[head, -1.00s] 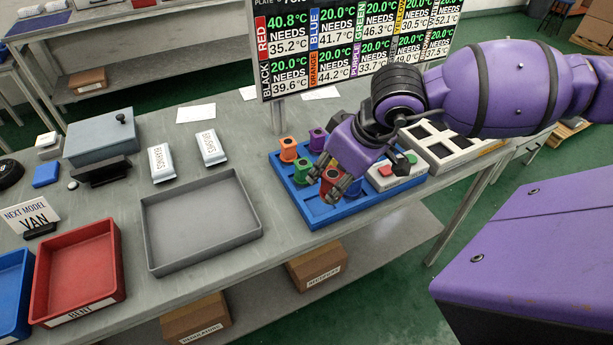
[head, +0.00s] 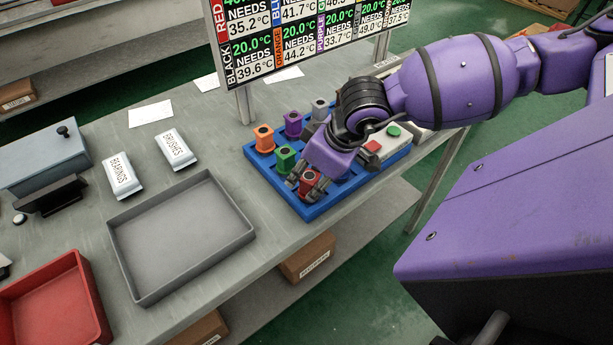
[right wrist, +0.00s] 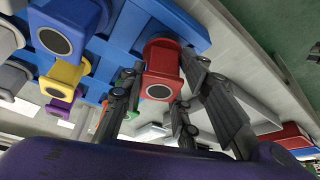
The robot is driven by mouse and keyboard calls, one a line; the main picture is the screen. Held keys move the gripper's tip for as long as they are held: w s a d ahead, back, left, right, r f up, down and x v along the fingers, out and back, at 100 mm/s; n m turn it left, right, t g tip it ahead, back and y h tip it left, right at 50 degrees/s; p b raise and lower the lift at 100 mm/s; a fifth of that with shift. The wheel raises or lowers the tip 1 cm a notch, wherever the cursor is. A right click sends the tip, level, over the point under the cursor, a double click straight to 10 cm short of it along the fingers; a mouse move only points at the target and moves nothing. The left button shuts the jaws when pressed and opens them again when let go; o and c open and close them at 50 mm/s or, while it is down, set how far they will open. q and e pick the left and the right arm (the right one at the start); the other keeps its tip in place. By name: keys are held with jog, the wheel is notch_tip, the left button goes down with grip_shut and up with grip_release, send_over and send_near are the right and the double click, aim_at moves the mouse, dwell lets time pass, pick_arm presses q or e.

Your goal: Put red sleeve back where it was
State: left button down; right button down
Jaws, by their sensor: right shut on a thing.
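The red sleeve (head: 309,181) is at the near left corner of the blue rack (head: 325,207). My right gripper (head: 307,183) is shut on it from above. In the right wrist view the red sleeve (right wrist: 162,72) stands between the fingers, its wide end close to or on the blue rack (right wrist: 135,30); I cannot tell whether it is fully seated. The green sleeve (head: 285,157), the orange sleeve (head: 263,139) and the purple sleeve (head: 293,123) stand in the rack behind it. My left gripper is not in view.
A red and green button box (head: 373,147) is at the rack's right. An empty grey tray (head: 180,238) lies to the left. The display board (head: 300,40) stands behind. A yellow sleeve (right wrist: 62,78) stands near the gripper in the right wrist view.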

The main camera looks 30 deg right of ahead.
jog(key=shift+d, duration=0.15)
jog(key=shift+w+d+f, duration=0.1)
jog(key=shift+d+f, duration=0.05)
jog(key=c, duration=1.6)
grip_release()
jog(key=shift+c, duration=0.2)
jog(key=shift+o, duration=1.7)
jog(key=shift+r, duration=0.4)
pick_arm(q)
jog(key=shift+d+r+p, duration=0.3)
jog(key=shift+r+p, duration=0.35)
jog(key=shift+p, duration=0.05)
pick_arm(e)
jog(key=v, duration=1.1)
jog(key=shift+r, duration=0.2)
